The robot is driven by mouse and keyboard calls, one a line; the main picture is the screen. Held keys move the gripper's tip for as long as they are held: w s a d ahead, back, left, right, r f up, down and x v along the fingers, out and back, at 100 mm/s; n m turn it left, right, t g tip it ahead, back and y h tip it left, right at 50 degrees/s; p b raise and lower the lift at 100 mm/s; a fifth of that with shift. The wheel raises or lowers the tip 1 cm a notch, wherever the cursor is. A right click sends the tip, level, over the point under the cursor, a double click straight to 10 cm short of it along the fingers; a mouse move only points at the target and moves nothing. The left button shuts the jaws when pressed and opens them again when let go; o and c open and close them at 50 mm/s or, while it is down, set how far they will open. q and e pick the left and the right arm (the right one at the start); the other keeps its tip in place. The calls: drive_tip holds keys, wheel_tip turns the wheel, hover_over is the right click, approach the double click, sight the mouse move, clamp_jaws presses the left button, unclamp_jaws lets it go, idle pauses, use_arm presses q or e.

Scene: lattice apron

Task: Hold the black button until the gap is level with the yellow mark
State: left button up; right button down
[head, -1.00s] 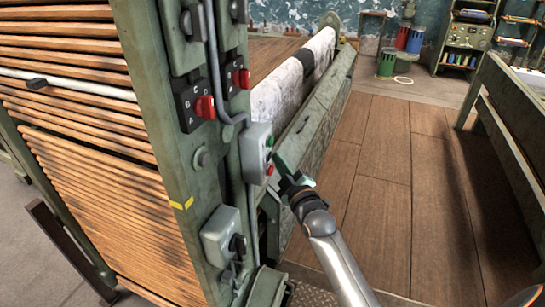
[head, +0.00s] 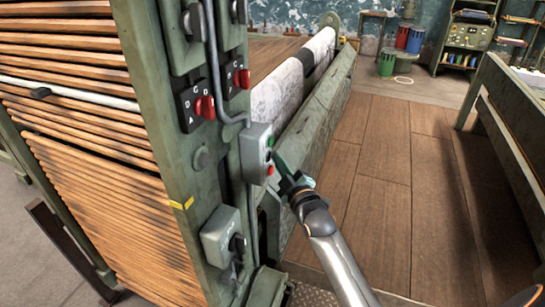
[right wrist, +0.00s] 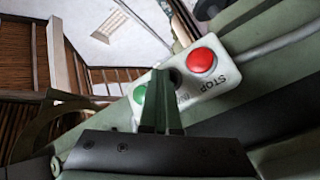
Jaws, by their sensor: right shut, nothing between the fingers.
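A grey button box (head: 257,153) on the green post carries a green button (head: 269,141) and a red one (head: 270,170). In the right wrist view the black button (right wrist: 176,76) sits between green and red STOP. My right gripper (head: 277,160) is shut, its fingertips at the box; in the wrist view (right wrist: 160,80) they overlap the black button's edge, contact unclear. The yellow mark (head: 181,203) is on the post's edge. A dark gap (head: 90,149) between spaced upper slats and tightly packed lower slats appears above the mark's level. My left gripper is not in view.
A pale rod (head: 75,89) with a dark clip crosses the slats. Red rotary switches (head: 204,107) sit above the box, and a grey switch box (head: 221,236) below it. The wooden floor (head: 385,160) to the right is clear.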

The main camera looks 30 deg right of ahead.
idle(0.6)
drive_tip(key=shift+s+d+p, duration=0.45)
drive_tip(key=shift+s+d, duration=0.15)
drive_tip(key=shift+s, duration=0.15)
drive_tip(key=s+d+p, duration=0.2)
drive_tip(key=s+d, duration=0.1)
drive_tip(key=shift+s+d, duration=0.1)
drive_tip(key=shift+s, duration=0.3)
drive_tip(key=shift+f, duration=0.1)
idle(3.4)
